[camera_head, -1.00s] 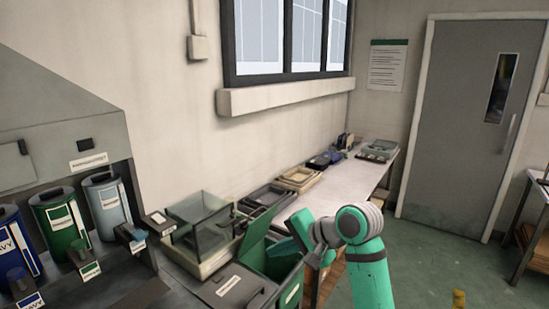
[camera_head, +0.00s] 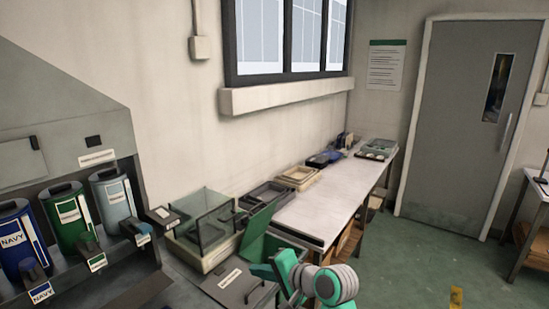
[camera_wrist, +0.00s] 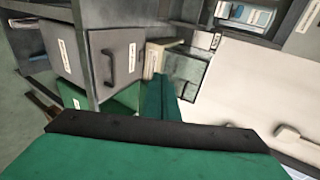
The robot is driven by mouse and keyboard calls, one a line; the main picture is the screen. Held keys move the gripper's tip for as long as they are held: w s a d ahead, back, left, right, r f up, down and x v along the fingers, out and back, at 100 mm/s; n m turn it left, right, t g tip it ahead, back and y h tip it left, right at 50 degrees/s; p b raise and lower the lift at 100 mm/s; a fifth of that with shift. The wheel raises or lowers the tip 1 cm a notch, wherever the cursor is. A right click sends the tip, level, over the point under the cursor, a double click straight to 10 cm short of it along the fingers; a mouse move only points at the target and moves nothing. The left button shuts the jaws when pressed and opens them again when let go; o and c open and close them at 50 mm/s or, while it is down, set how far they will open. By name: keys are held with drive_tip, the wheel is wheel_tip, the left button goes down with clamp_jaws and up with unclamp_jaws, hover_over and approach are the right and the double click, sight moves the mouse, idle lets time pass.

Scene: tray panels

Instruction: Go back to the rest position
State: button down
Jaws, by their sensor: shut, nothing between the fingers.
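My gripper (camera_head: 265,271) is at the end of my green and grey arm, low in the middle of the head view. It is shut and empty, in front of the white-topped bench and beside a bin with a raised green lid (camera_head: 260,224). My own green casing with a dark edge fills the bottom of the wrist view.
Labelled canisters (camera_head: 70,219) are at the left. A grey lid with a handle (camera_head: 241,283) is near my gripper. Open floor (camera_head: 425,250) lies right.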

drive_tip(key=s+a+f+m+t+h, duration=0.1)
drive_tip(key=s+f+t, duration=0.1)
drive_tip(key=s+f, duration=0.35)
drive_tip(key=s+a+f+m+t+h, duration=0.1)
drive_tip(key=s+f, duration=0.1)
drive_tip(key=f, duration=0.6)
drive_tip(key=s+a+f+t+h, duration=0.1)
drive_tip(key=s+f+t+h, duration=0.1)
drive_tip(key=s+f, duration=0.35)
drive_tip(key=s+d+f+n+h, duration=0.1)
drive_tip(key=s+f+h, duration=0.1)
drive_tip(key=s+f, duration=0.35)
drive_tip(key=s+d+f+h, duration=0.2)
drive_tip(key=s+f, duration=0.1)
drive_tip(key=s, duration=0.5)
drive_tip(key=s+d+r+n, duration=0.1)
drive_tip(key=s+r+n, duration=0.1)
drive_tip(key=s, duration=0.5)
drive_tip(key=s+d+r+n+t+h, duration=0.1)
drive_tip(key=s+r+n, duration=0.2)
drive_tip(key=s, duration=0.5)
drive_tip(key=s+d+r+n+t, duration=0.1)
drive_tip(key=s+d+r+n, duration=0.1)
drive_tip(key=s, duration=0.6)
drive_tip(key=shift+r+n, duration=0.5)
drive_tip(key=shift+n, duration=0.3)
drive_tip(key=shift+d, duration=0.1)
